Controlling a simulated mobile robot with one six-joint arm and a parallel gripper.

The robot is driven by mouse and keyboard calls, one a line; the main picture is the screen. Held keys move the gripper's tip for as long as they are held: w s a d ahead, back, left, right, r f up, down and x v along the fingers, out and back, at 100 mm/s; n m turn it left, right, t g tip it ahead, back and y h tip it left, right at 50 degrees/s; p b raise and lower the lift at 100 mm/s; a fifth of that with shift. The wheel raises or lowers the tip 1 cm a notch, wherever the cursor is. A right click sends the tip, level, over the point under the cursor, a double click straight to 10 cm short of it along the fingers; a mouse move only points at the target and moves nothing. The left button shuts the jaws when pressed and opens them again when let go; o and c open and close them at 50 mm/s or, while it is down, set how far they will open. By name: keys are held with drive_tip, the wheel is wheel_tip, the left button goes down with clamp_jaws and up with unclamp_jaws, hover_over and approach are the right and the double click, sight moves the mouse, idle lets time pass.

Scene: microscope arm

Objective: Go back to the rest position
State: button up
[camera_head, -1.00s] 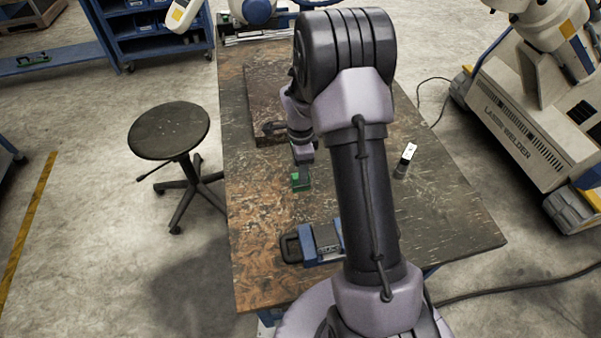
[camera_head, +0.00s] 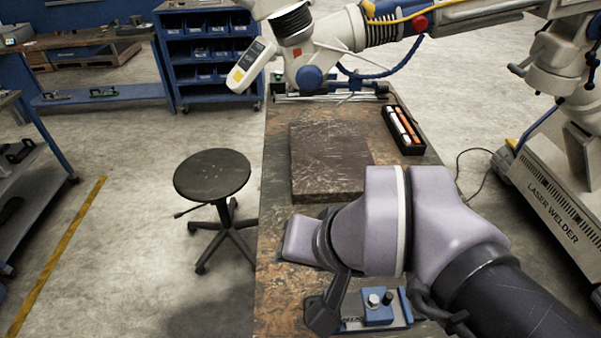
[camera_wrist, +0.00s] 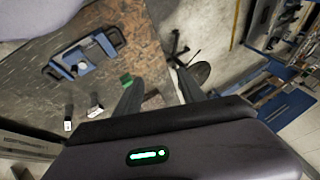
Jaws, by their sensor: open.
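My gripper (camera_wrist: 158,78) shows in the wrist view with its two dark fingers spread apart and nothing between them. It hangs above the worktable (camera_wrist: 130,32), apart from it. In the head view my arm bends low across the front of the table, and I cannot clearly make out the fingers there. A small green block (camera_wrist: 127,80) lies on the table beside the left finger in the picture. The blue clamp-like fixture (camera_wrist: 82,58) lies on the table; in the head view (camera_head: 378,308) my arm partly hides it.
A dark plate (camera_head: 330,155) lies mid-table, with a black tray (camera_head: 404,130) of pen-like items behind it. A round stool (camera_head: 212,176) stands left of the table. The laser welder (camera_head: 555,205) stands to the right. Two small pale items (camera_wrist: 95,110) lie nearer in the wrist view.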

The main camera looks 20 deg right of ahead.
drive_tip(key=shift+s+a+f+n, duration=0.15)
drive_tip(key=shift+s+a+n, duration=0.1)
drive_tip(key=shift+s+n, duration=0.2)
wheel_tip(320, 180, down, 6)
drive_tip(key=b, duration=0.6)
drive_tip(key=shift+s, duration=0.1)
